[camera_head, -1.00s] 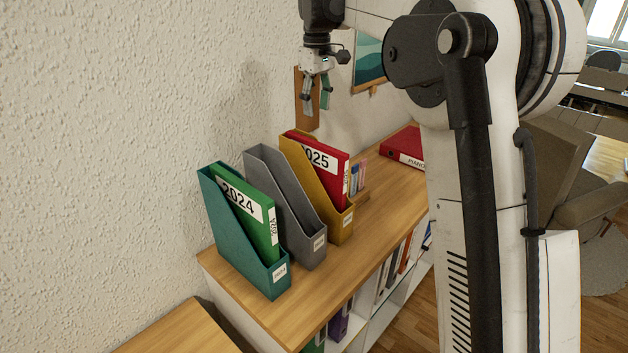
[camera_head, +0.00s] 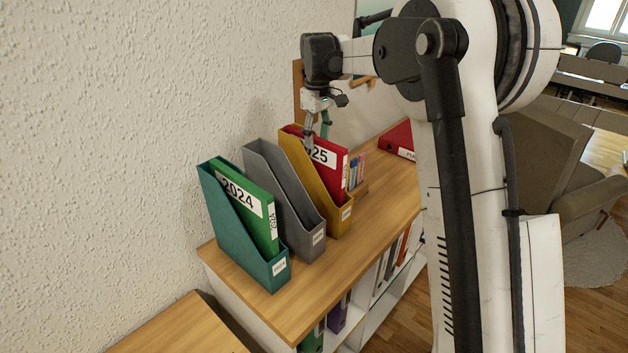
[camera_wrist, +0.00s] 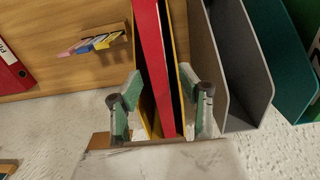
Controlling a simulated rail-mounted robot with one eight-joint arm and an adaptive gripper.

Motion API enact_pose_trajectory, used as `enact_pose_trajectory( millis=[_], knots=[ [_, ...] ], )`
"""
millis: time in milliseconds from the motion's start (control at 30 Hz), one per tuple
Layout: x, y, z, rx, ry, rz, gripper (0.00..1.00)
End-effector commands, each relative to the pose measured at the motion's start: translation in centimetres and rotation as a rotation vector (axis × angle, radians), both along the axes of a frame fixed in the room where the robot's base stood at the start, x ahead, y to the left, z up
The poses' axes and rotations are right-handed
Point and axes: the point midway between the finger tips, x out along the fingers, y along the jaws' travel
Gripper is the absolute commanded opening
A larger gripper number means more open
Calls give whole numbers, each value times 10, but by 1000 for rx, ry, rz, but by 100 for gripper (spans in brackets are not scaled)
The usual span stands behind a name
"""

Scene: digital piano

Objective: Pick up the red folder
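The red folder (camera_head: 324,168), labelled 2025, stands upright in the yellow magazine holder (camera_head: 301,178) on the wooden shelf top. My gripper (camera_head: 317,138) is at the folder's top edge in the head view. In the wrist view my gripper (camera_wrist: 162,108) is open, one green-padded finger on each side of the red folder (camera_wrist: 152,60) and the yellow holder (camera_wrist: 179,40). I cannot tell whether either finger touches them. The folder's lower part is hidden inside the holder.
A grey empty holder (camera_head: 282,196) and a teal holder (camera_head: 229,236) with a green 2024 folder (camera_head: 249,207) stand to the left. A red binder (camera_head: 398,140) lies behind at the right, near small markers (camera_head: 356,168). The wall is close on the left. The shelf front (camera_head: 350,262) is clear.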

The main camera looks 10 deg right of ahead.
Motion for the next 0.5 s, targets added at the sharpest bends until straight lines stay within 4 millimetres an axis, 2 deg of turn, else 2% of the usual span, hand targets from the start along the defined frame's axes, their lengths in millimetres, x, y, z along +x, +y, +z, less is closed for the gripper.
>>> enact_pose_trajectory(
  millis=[200, 467, 500],
  knots=[
    [0, -1, -23, 0, 0, 0, 38],
    [0, -1, -26, 0, 0, 0, 38],
    [0, -1, -26, 0, 0, 0, 35]
  ],
)
